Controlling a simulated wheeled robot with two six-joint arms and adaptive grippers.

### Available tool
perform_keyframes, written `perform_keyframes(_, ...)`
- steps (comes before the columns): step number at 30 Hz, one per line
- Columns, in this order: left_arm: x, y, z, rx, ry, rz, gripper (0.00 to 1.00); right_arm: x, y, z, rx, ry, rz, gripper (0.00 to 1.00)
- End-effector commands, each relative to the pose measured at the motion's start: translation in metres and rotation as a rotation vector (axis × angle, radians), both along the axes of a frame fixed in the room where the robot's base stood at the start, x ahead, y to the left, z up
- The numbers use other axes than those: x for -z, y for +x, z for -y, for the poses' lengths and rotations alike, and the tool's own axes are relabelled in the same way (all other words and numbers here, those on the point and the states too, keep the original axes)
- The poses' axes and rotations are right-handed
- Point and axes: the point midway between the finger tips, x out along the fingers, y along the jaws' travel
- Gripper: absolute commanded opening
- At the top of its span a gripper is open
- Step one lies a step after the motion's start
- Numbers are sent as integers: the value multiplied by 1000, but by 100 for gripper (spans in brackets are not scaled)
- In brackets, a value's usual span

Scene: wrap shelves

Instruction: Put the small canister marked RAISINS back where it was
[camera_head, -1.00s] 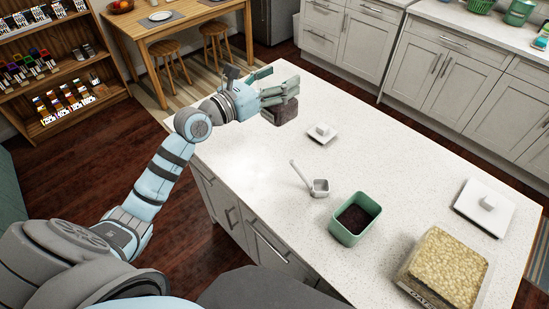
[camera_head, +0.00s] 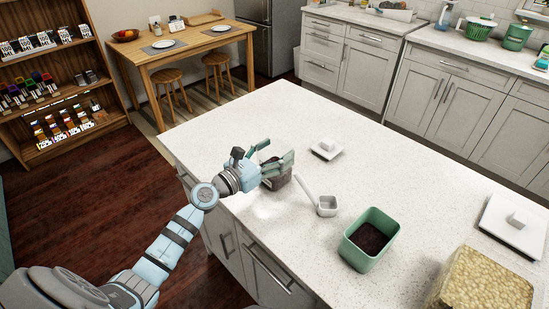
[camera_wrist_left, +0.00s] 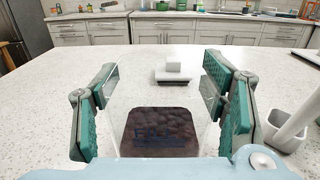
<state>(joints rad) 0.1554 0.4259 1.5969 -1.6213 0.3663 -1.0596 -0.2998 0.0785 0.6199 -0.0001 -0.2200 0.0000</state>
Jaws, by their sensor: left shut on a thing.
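My left gripper (camera_head: 268,165) is shut around a small clear canister (camera_head: 277,181) with dark contents, over the left part of the white island. In the left wrist view the canister (camera_wrist_left: 160,130) stands between the green finger pads, and dark raisin-like pieces fill its lower part. It has no lid on, and its lettering is too faint to read. I cannot tell whether its base touches the counter. A small white lid with a knob (camera_head: 327,149) lies just beyond it and also shows in the left wrist view (camera_wrist_left: 173,74). My right gripper is not in view.
On the island (camera_head: 240,118), a white scoop (camera_head: 326,206) lies right of the canister. A green open tub (camera_head: 370,243) with dark contents, a large white lid (camera_head: 514,223) and an oats container (camera_head: 484,283) stand further right. A stocked wooden shelf (camera_head: 112,62) is at the far left.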

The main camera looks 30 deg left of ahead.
Motion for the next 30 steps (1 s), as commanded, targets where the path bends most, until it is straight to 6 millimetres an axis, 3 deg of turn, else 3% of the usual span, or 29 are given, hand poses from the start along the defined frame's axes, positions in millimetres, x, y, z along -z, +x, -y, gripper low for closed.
perform_keyframes(6, 1, 0, 0, 0, 0, 0, 5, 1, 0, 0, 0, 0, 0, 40)
perform_keyframes(7, 1, 0, 0, 0, 0, -1, 71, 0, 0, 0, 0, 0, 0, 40)
perform_keyframes(10, 0, 0, 0, 0, 0, -1, 86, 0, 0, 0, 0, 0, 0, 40)
perform_keyframes(22, -4, -1, -1, 0, 2, -2, 86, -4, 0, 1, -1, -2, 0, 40)
perform_keyframes(26, -2, -20, -8, 0, 6, -2, 86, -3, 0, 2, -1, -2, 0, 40)
perform_keyframes(30, 2, -55, -19, 3, 8, -5, 86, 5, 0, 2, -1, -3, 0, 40)
